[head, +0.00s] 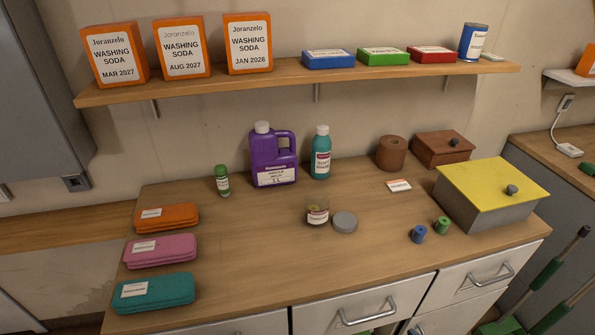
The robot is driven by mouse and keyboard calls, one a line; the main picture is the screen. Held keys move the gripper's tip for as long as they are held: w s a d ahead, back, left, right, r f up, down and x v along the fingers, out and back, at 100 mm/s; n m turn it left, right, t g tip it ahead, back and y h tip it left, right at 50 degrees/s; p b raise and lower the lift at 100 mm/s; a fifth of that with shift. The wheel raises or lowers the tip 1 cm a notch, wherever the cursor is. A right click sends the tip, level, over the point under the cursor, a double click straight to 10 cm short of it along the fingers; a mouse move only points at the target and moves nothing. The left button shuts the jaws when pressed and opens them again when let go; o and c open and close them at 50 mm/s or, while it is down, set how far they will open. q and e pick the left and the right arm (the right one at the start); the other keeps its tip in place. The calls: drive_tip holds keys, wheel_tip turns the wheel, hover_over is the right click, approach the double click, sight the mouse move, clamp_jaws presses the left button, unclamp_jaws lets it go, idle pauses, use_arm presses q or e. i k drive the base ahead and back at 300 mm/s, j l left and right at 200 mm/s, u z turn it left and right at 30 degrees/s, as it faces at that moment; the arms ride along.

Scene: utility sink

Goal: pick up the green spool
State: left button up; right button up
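The green spool (442,226) is a small green cylinder on the wooden counter, near its right front, left of the grey box with the yellow lid. A similar blue spool (418,234) stands close beside it on the left. Nothing covers the green spool. Neither my left nor my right gripper shows in the head view.
A grey box with a yellow lid (490,185) stands right of the spools. A jar (317,211) and grey lid (345,222) lie further left. Pouches (167,218) line the left edge. The front middle counter is clear. A shelf (300,76) overhangs the back.

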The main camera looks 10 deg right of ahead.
sight(443, 224)
drive_tip(key=k+l+z, duration=0.15)
drive_tip(key=z, duration=0.15)
drive_tip(key=l+z, duration=0.3)
drive_tip(key=k+l+z, duration=0.1)
drive_tip(key=l+z, duration=0.25)
